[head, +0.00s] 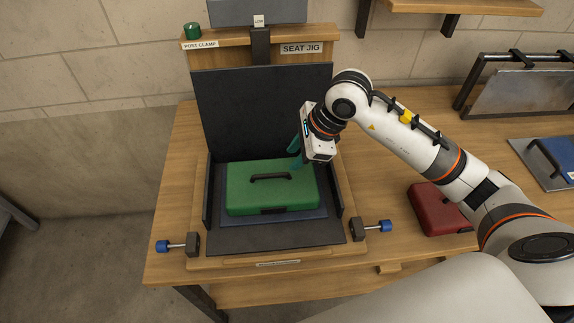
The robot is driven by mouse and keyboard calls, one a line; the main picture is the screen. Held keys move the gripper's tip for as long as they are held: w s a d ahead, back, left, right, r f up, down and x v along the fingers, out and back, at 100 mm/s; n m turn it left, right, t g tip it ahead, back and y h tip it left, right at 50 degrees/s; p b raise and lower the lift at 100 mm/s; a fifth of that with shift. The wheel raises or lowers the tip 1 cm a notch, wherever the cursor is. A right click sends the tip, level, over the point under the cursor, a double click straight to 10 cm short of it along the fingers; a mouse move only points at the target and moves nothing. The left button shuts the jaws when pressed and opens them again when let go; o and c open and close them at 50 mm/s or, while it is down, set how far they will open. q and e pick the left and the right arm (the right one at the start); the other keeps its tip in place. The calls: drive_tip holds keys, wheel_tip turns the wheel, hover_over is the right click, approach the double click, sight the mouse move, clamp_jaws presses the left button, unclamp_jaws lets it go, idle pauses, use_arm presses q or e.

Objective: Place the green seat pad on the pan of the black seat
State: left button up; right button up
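The green seat pad (245,197), a block with a black handle on top, lies flat on a dark blue layer (318,217) on the pan (275,239) of the black seat. The black back panel (230,105) stands upright behind it. My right gripper (296,153) is just above the pad's back right corner, right of the handle and not around it. Its teal fingers look apart with nothing between them; they are partly hidden by the gripper body. My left gripper is not in view.
Blue-knobbed clamps (163,246) (384,226) flank the seat's front. A red pad with a handle (428,207) lies on the bench to the right, partly behind my arm. A metal plate in a rack (520,92) stands at the back right.

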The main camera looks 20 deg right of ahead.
drive_tip(key=shift+v, duration=2.2)
